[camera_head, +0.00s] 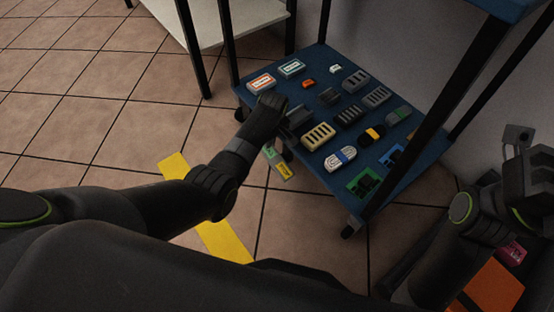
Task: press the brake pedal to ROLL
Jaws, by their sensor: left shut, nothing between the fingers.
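The brake pedal appears to be the small piece with a green and a yellow label (284,170) at the left edge of the blue cart shelf (330,190). Its lettering is too small to read. My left gripper (291,128) is shut and empty, just above the pedal at the shelf edge. I cannot tell whether it touches the pedal, and the gripper and forearm hide part of it. My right gripper (518,140) is raised at the right edge of the view, away from the pedal; its fingers are not clear.
The shelf holds several small blocks and connectors, including a cream slotted block (318,136) near my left gripper. Black cart posts (437,105) rise around it. A white-topped table (205,22) stands behind left. Yellow tape (222,243) marks the tiled floor. An orange item (492,290) is lower right.

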